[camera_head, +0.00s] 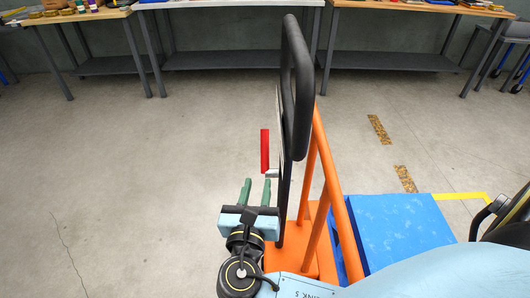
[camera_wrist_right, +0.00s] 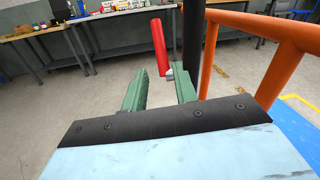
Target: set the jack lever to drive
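The jack lever is a red bar (camera_head: 265,150) on a small grey mount beside the black handle post (camera_head: 285,190) of the orange pallet jack (camera_head: 325,180). It stands nearly upright and also shows in the right wrist view (camera_wrist_right: 159,47). My right gripper (camera_head: 256,184) is open, with its green fingers apart and nothing between them. In the head view it is just below the lever. In the wrist view the lever's lower end appears beyond and between the fingertips (camera_wrist_right: 160,88), apart from them. My left gripper is not in view.
The jack's black loop handle (camera_head: 303,90) rises above the lever. A blue load (camera_head: 400,230) sits to the right of the orange frame. Workbenches (camera_head: 240,60) line the back wall. The floor (camera_head: 130,170) to the left is clear.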

